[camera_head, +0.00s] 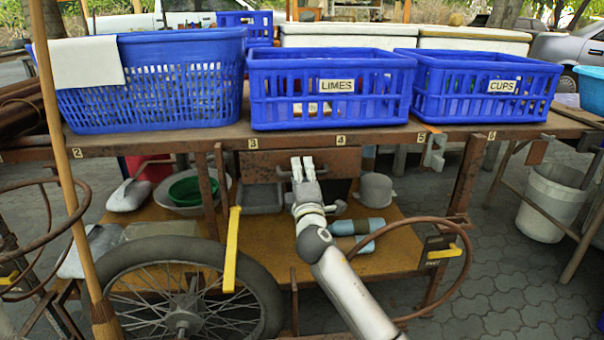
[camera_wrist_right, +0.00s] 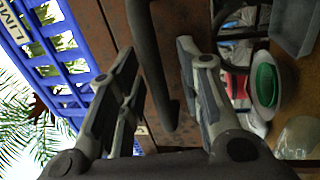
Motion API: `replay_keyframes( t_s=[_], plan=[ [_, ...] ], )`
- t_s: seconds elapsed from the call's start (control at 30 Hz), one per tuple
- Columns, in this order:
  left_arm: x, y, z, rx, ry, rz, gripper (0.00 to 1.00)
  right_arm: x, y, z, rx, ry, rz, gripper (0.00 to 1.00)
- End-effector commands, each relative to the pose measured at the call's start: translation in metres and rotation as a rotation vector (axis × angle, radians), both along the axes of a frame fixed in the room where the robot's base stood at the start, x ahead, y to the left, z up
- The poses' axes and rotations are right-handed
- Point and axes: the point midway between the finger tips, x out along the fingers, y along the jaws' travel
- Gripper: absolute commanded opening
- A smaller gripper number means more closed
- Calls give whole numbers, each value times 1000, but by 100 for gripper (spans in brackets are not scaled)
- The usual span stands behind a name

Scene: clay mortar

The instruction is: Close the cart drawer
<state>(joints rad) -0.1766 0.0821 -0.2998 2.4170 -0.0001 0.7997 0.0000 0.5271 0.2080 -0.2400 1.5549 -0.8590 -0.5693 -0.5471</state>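The cart drawer (camera_head: 262,167) shows as a rusty brown front under the tabletop, between the labels 3 and 4. I cannot tell how far out it stands. My right gripper (camera_head: 303,166) is in front of it and covers part of it. In the right wrist view, the drawer front (camera_wrist_right: 122,30) is close, with a dark bar handle (camera_wrist_right: 158,65) across it. There my right gripper (camera_wrist_right: 157,50) is open, its fingers apart on either side of the handle, with no clear contact. My left gripper is not in view.
Blue baskets, one marked LIMES (camera_head: 330,105) and one marked CUPS (camera_head: 485,95), stand on the cart top (camera_head: 200,138). A spoked wheel (camera_head: 183,290) is at the front left. A curved brown handle (camera_head: 462,270) is right of my arm. The lower shelf holds a green bowl (camera_head: 192,190) and a grey pot (camera_head: 375,190).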

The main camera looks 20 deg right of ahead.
Motion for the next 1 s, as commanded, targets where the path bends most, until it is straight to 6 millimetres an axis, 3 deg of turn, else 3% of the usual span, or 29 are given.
replay_keyframes(
  t_s=[0.37, 0.8, 1.0],
  plan=[
    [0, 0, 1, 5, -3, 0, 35, -8, 3, -2, 0, 0, 2, 34],
    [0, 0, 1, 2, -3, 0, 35, -82, 24, -17, 0, 1, 2, 34],
    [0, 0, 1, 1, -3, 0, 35, -106, 31, -21, 0, 1, 1, 34]
  ],
)
